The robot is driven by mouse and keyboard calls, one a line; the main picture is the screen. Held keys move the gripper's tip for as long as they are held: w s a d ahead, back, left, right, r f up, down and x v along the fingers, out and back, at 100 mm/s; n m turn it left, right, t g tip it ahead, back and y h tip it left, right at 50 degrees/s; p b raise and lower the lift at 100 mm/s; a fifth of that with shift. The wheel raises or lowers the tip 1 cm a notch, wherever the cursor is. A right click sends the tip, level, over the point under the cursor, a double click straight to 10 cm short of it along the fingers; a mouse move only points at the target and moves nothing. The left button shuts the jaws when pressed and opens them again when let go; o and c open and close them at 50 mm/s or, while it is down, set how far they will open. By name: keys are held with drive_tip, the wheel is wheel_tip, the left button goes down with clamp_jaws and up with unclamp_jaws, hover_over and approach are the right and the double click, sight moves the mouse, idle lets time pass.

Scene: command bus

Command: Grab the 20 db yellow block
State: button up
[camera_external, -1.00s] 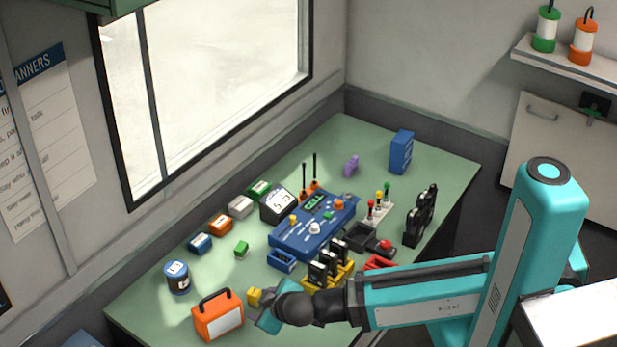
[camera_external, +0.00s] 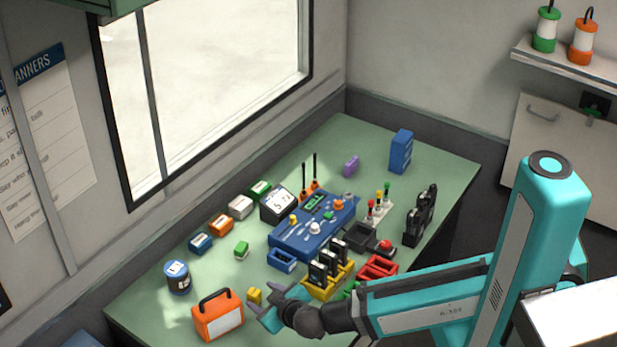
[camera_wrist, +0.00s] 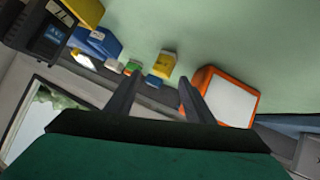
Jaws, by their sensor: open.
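The small yellow block (camera_external: 254,296) rests on the green table between the orange box (camera_external: 217,315) and my gripper (camera_external: 270,303). My gripper is open and empty, low over the table's front, its fingers pointing towards the block. In the wrist view the yellow block (camera_wrist: 164,64) shows beyond and between the two spread fingertips (camera_wrist: 161,77), apart from both. A 20 dB marking is too small to read.
The orange box (camera_wrist: 228,97) stands close to the right finger in the wrist view. A blue jar (camera_external: 178,278) and a green block (camera_external: 241,250) lie farther off. A yellow rack (camera_external: 327,287) with black items and a blue console (camera_external: 315,228) stand right of the block.

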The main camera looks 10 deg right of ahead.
sight(255, 292)
drive_tip(key=shift+w+f+m+t+y+p, duration=0.2)
drive_tip(key=shift+w+m+t+y+p, duration=0.15)
drive_tip(key=shift+w+m+y, duration=0.35)
drive_tip(key=shift+w+a+f+y+p, duration=0.1)
drive_tip(key=shift+w+f+y+p, duration=0.15)
drive_tip(key=shift+y+p, duration=0.05)
drive_tip(key=shift+f+m+y, duration=0.25)
drive_tip(key=shift+m+y, duration=0.05)
drive_tip(key=shift+f, duration=0.1)
drive_tip(key=shift+w+a+f, duration=0.1)
drive_tip(key=shift+w+a, duration=0.05)
drive_tip(key=shift+w+a+f+b, duration=0.15)
drive_tip(key=shift+w+f+b, duration=0.15)
drive_tip(key=shift+b, duration=0.75)
drive_tip(key=shift+w+a+f+b, duration=0.1)
drive_tip(key=shift+w+a+b, duration=0.3)
drive_tip(key=shift+b, duration=0.6)
drive_tip(key=shift+w, duration=0.15)
